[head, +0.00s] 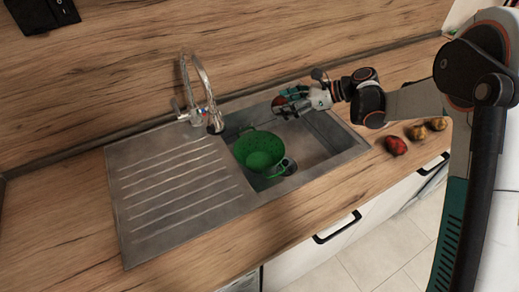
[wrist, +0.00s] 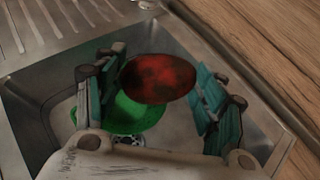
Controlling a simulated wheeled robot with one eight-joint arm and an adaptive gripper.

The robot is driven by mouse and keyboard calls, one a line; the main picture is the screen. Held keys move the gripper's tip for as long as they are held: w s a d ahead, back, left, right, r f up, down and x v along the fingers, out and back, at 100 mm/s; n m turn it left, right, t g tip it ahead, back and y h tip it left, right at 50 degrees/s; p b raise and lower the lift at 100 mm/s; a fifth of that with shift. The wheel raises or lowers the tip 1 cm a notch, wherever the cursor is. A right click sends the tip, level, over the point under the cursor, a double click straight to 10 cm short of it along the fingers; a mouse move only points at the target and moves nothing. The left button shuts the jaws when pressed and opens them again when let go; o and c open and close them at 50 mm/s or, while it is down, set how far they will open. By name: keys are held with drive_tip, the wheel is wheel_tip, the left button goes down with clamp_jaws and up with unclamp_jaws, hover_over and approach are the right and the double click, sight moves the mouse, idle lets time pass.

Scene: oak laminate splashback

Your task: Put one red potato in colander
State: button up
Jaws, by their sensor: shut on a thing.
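My gripper (head: 296,105) is shut on a red potato (wrist: 158,78) and holds it above the right part of the sink basin. The potato shows in the head view as a small red patch (head: 280,101) between the fingers. The green colander (head: 259,150) stands in the basin, left of my gripper in the head view. In the wrist view the colander (wrist: 128,117) lies below and beyond the potato, partly hidden by it and by the left finger. Another red potato (head: 396,145) lies on the counter right of the sink.
The steel sink (head: 330,160) has a ribbed drainboard (head: 175,190) at left, which is bare. A tap (head: 205,95) rises behind the basin, near the colander. Two yellowish potatoes (head: 418,132) (head: 438,124) lie beside the red one on the wooden counter.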

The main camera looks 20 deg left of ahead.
drive_tip(key=s+a+r+n+g+h, duration=0.25)
drive_tip(key=s+a+n+g, duration=0.25)
drive_tip(key=a, duration=0.4)
drive_tip(key=b, duration=0.6)
approach(239, 151)
drive_tip(key=s+a, duration=0.1)
drive_tip(key=s+a+f, duration=0.1)
drive_tip(key=shift+s+a+y, duration=0.1)
drive_tip(key=shift+a+y, duration=0.15)
drive_tip(key=shift+a, duration=0.15)
drive_tip(key=shift+f, duration=0.1)
drive_tip(key=shift+f+b, duration=0.4)
drive_tip(key=shift+b, duration=0.05)
drive_tip(key=shift+f, duration=0.2)
drive_tip(key=o, duration=1.1)
drive_tip(key=shift+o, duration=0.7)
